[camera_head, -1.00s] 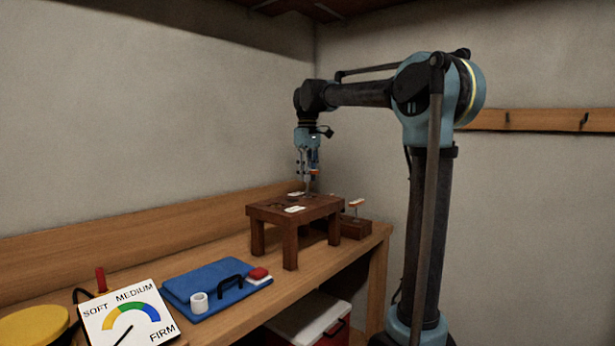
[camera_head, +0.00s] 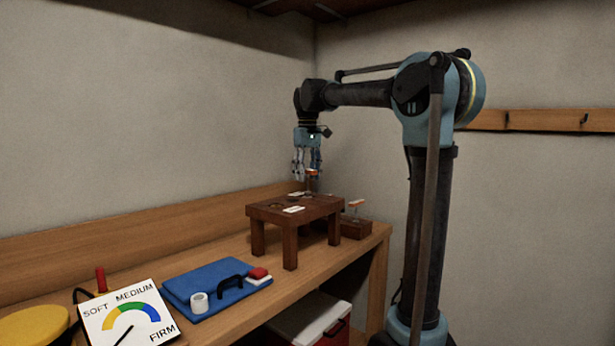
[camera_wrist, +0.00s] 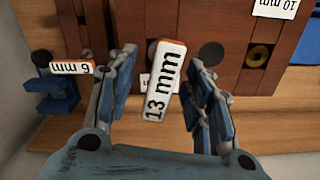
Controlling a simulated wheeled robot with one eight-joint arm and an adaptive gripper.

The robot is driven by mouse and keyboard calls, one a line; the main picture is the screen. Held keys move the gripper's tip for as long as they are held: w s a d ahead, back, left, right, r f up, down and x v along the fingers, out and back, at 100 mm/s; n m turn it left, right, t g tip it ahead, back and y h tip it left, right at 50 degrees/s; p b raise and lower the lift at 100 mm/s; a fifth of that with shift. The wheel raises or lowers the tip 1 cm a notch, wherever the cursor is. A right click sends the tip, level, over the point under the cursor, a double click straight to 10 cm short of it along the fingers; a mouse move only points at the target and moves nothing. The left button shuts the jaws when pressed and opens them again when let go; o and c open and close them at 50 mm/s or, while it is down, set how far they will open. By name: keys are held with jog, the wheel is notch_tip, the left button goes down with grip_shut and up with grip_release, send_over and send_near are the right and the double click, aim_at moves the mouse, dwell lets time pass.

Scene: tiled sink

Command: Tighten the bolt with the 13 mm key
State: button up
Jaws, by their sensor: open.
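The 13 mm key shows in the wrist view as an orange-edged white tag (camera_wrist: 164,85) marked "13 mm", between my gripper's fingers. In the head view its tag (camera_head: 312,172) stands above the dark wooden stand (camera_head: 290,238). My gripper (camera_head: 306,176) is open above the stand, with a finger on each side of the tag; the fingers (camera_wrist: 160,100) look apart from it in the wrist view. A brass-coloured ring (camera_wrist: 257,57) sits in a dark hole of the stand; I cannot tell whether it is the bolt. The key's lower end is hidden.
A dial board (camera_head: 127,318) reads SOFT, MEDIUM, FIRM. A blue case (camera_head: 195,282) lies on the bench. The wall stands close behind.

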jog(key=shift+r, duration=3.45)
jog(key=shift+s, duration=0.1)
